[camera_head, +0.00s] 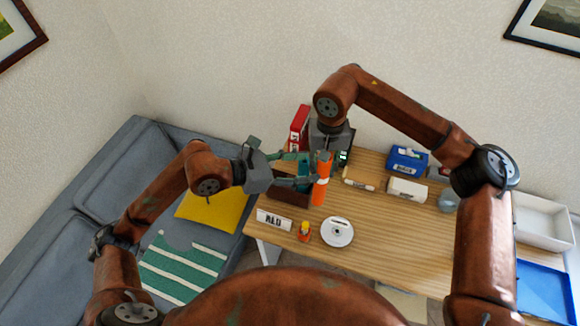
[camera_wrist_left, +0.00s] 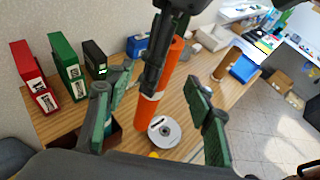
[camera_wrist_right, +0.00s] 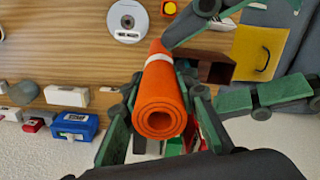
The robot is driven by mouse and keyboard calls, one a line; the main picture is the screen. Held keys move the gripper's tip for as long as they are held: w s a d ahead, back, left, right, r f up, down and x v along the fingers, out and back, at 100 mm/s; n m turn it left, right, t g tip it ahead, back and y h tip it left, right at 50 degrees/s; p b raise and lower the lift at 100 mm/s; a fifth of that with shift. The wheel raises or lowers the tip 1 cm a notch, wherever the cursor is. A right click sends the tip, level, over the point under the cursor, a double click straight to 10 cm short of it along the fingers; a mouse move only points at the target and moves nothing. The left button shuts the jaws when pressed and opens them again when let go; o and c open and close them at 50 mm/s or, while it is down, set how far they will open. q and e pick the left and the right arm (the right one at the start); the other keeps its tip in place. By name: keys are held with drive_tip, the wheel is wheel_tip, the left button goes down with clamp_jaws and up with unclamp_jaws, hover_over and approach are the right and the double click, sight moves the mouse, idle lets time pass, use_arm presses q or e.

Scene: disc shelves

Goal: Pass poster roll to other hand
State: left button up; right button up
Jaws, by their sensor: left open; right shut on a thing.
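The poster roll (camera_head: 320,190) is an orange tube with a white band, held roughly upright above the desk's left part. My right gripper (camera_head: 325,160) is shut on its upper part; the right wrist view shows the roll (camera_wrist_right: 162,95) between its fingers, open end toward the camera. My left gripper (camera_head: 309,168) is open and reaches in from the left. In the left wrist view the roll (camera_wrist_left: 152,108) appears between its spread fingers. In the right wrist view the left fingers lie close beside the roll; whether they touch it I cannot tell.
A wooden desk (camera_head: 375,225) lies below with a disc (camera_head: 337,231), a sign (camera_head: 273,220), a dark brown box (camera_head: 290,196) and a red binder (camera_head: 299,129). A blue box (camera_head: 407,158) stands farther right. A grey sofa (camera_head: 70,220) is at left. The desk's front middle is mostly clear.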

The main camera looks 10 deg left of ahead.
sight(322, 166)
use_arm(q)
drive_tip(key=x, duration=0.6)
drive_tip(key=shift+w+d+f, duration=0.1)
drive_tip(key=shift+d, duration=0.05)
drive_tip(key=shift+c, duration=0.5)
drive_tip(key=c, duration=1.1)
drive_tip(key=o, duration=1.2)
